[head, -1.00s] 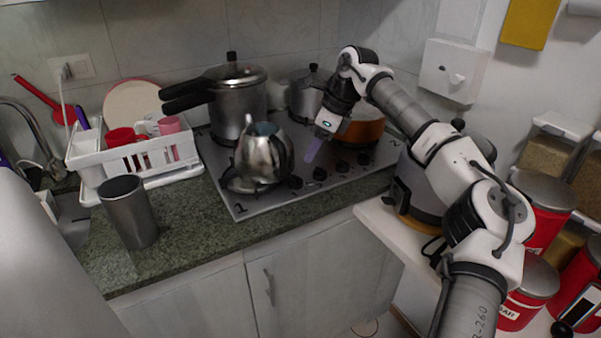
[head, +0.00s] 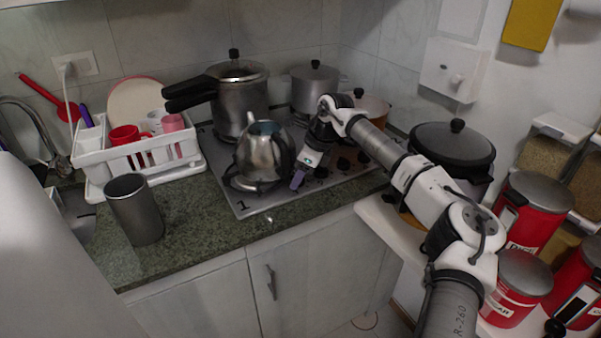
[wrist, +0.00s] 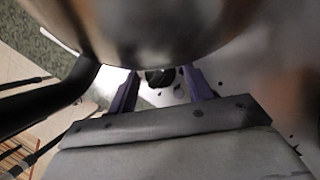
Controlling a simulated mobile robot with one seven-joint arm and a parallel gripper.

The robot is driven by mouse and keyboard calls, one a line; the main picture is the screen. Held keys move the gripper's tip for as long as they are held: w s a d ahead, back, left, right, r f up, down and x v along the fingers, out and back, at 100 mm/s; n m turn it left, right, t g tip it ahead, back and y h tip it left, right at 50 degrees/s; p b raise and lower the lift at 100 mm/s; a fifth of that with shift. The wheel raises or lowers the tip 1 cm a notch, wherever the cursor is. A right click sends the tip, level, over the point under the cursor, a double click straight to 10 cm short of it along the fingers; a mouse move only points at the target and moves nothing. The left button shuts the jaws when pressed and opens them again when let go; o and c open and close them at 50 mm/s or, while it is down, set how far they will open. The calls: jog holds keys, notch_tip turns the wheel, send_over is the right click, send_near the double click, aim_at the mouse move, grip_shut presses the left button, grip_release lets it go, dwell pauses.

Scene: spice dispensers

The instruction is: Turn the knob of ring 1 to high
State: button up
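The stove (head: 255,205) is a steel cooktop with a "1" printed at its front left corner. My gripper (head: 298,179) is low over the stove's front, right of the kettle (head: 262,155). In the wrist view, its two purple fingers (wrist: 160,88) are spread apart. A black knob (wrist: 160,77) shows between and beyond the fingertips, partly covered by the kettle's rounded body. I cannot tell whether the fingers touch it. In the head view, the gripper hides the leftmost knob. Other black knobs (head: 343,163) show to its right.
The kettle sits on the front left burner, close beside my gripper. A pressure cooker (head: 240,100) and another pot (head: 313,90) stand behind it. A dark cup (head: 135,210) and dish rack (head: 140,155) stand left.

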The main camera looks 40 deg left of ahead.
jog(key=c, duration=0.8)
jog(key=shift+o, duration=0.2)
jog(key=shift+m, duration=0.3)
jog(key=m+b, duration=0.1)
jog(key=m+t+b, duration=0.1)
jog(key=m+b, duration=0.1)
jog(key=shift+s+f+t+b, duration=0.1)
jog(key=shift+f+t+b, duration=0.05)
jog(key=shift+t+b, duration=0.15)
jog(key=m+t+b, duration=0.1)
jog(key=m+b, duration=0.2)
jog(key=shift+s+m, duration=0.1)
jog(key=shift+m, duration=0.2)
jog(key=shift+s+m+t+b, duration=0.1)
jog(key=shift+m+t+b, duration=0.5)
jog(key=shift+m+b, duration=0.55)
jog(key=shift+r+m, duration=0.2)
jog(key=shift+m, duration=0.15)
